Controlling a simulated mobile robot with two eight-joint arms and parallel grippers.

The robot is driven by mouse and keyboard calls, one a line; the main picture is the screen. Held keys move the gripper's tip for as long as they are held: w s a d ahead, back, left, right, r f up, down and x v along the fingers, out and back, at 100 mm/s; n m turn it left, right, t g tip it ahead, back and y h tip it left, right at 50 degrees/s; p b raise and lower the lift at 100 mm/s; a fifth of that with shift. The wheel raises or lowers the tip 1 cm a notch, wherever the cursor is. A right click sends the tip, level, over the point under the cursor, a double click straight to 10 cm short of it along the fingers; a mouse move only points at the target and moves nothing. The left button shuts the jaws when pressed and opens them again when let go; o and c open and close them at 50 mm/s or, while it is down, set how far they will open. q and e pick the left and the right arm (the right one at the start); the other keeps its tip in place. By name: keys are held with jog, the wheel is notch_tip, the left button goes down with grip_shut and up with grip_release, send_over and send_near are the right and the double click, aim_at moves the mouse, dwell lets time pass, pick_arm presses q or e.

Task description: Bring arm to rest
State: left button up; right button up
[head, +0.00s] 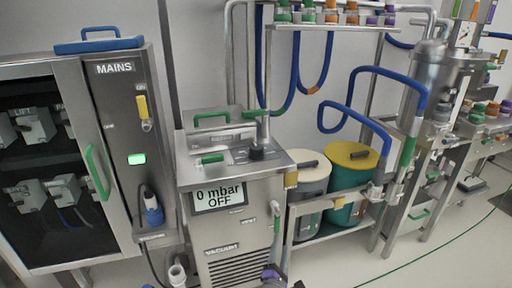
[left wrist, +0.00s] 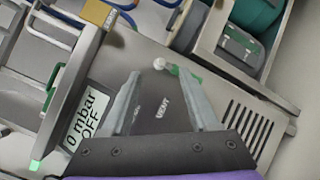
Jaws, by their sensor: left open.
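My left gripper (head: 272,271) shows small and partly cut off at the bottom edge of the head view, low by the vacuum unit's front right corner. A small fitting with a green part (left wrist: 180,72) lies just beyond the fingertips. The vacuum unit (head: 235,190) reads "0 mbar OFF" on its display (head: 218,195). My right gripper is in neither view.
A MAINS cabinet (head: 120,90) with a green handle stands at left. A low steel shelf (head: 335,235) with a white-lidded and a yellow-lidded bin (head: 350,158) stands right of the unit. A green cable (head: 440,245) crosses the open floor at right.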

pick_arm(q)
jog(key=s+a+r+m+g, duration=0.4)
jog(key=s+a+m+g, duration=0.2)
jog(key=s+a+m, duration=0.45)
jog(key=s+a+f+m+g+y, duration=0.3)
jog(key=s+a+m, duration=0.35)
jog(key=s, duration=0.75)
jog(key=s+a+f+m+g+y, duration=0.1)
jog(key=s+a+f+m+g, duration=0.2)
jog(key=s+a+m+g, duration=0.7)
notch_tip(320, 180, up, 28)
jog(key=s+d+n+t+p, duration=0.1)
jog(key=n+t+p, duration=0.4)
jog(key=p, duration=1.9)
jog(key=shift+s+d+f+t+p, duration=0.2)
jog(key=shift+s+d+t+p, duration=0.25)
jog(key=shift+s, duration=0.3)
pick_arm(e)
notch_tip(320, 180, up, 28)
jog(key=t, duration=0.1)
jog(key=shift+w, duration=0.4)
pick_arm(q)
jog(key=shift+s+a, duration=0.15)
jog(key=shift+a, duration=0.05)
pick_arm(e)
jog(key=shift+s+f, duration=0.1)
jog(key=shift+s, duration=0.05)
